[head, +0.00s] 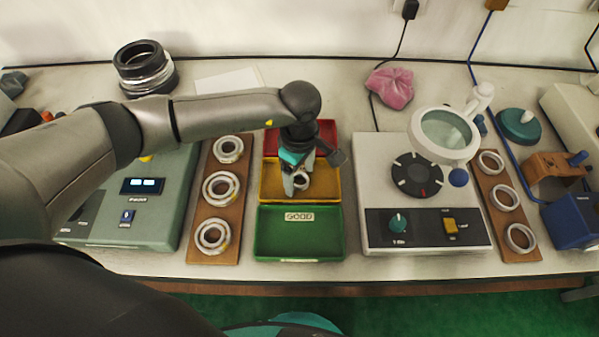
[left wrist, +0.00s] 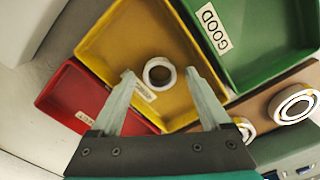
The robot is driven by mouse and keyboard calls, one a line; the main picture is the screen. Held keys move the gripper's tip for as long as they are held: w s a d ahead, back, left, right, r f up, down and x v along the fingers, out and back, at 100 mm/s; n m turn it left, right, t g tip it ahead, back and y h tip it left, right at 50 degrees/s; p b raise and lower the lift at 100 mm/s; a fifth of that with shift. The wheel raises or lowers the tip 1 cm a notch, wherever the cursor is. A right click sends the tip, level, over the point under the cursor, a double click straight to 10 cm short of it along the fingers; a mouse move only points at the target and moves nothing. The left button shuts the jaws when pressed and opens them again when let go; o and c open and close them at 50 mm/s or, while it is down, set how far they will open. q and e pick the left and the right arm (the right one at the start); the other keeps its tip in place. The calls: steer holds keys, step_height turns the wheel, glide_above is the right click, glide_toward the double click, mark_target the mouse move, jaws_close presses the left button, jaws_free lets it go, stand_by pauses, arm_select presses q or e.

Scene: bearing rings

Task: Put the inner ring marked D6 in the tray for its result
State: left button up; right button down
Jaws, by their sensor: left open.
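A small pale inner ring (head: 301,181) lies in the yellow tray (head: 330,192). It also shows in the left wrist view (left wrist: 149,83), lying flat on the yellow floor; no marking on it is readable. My left gripper (head: 298,188) is open over the yellow tray, its fingers on either side of the ring with gaps visible in the left wrist view. The green tray (head: 265,248), labelled GOOD, is at the front. The red tray (head: 328,130) is at the back. The yellow and red tray labels are partly hidden. My right gripper is not in view.
A wooden board (head: 201,204) with several bearing rings stands left of the trays. A tester with a dial and magnifier (head: 373,183) stands right of them. A second board (head: 487,180) holds several thin rings. A pink cloth (head: 389,88) lies behind.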

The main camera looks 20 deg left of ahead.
arm_select(q)
steer(key=shift+r, duration=0.15)
steer(key=shift+r, duration=0.35)
step_height(320, 180, up, 11)
steer(key=p, duration=0.1)
steer(key=shift+r, duration=0.15)
